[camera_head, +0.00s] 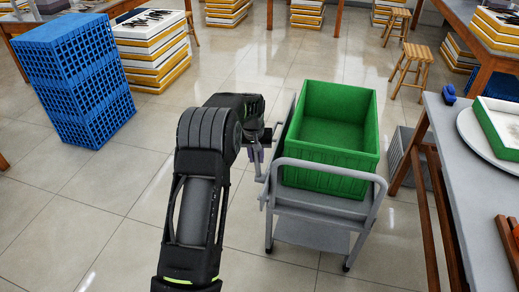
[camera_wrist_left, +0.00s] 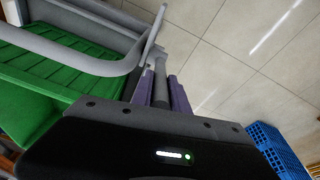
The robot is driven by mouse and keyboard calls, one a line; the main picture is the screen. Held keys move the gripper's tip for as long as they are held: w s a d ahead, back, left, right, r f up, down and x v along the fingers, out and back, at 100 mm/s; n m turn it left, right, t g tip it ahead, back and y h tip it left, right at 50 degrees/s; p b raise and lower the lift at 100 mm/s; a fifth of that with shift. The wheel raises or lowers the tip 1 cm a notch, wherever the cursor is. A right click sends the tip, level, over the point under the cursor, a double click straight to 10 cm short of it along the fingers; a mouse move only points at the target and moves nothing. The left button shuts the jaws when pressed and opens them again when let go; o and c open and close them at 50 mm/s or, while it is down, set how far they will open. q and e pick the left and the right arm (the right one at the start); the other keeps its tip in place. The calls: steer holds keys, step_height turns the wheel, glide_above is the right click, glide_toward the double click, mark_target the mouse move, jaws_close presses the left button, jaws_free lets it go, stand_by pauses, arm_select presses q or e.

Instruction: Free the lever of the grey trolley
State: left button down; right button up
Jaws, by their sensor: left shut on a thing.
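The grey trolley (camera_head: 325,204) stands on the tiled floor at centre right in the head view, carrying a green crate (camera_head: 338,115). My left arm reaches to the trolley's left side. My left gripper (camera_head: 256,154) has purple fingers, partly hidden behind my wrist there. In the left wrist view the gripper (camera_wrist_left: 166,92) is shut on a grey bar, the trolley's lever (camera_wrist_left: 160,80), which runs between the fingers beside the curved handle rail (camera_wrist_left: 85,62). How the lever is held at its far end is too small to tell. My right gripper does not show.
Blue crates (camera_head: 78,75) are stacked at the left, near stacked white and yellow boxes (camera_head: 152,50). A grey worktable (camera_head: 470,170) stands close on the trolley's right. Wooden stools (camera_head: 412,65) stand farther back. The floor left of the trolley is clear.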

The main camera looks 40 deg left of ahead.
arm_select(q)
steer(key=shift+w+a, duration=0.1)
steer(key=shift+w, duration=0.2)
steer(key=shift+r, duration=0.1)
steer(key=c, duration=1.3)
jaws_free()
steer(key=v, duration=0.7)
steer(key=shift+w+r+b, duration=0.1)
steer(key=shift+r+b, duration=0.2)
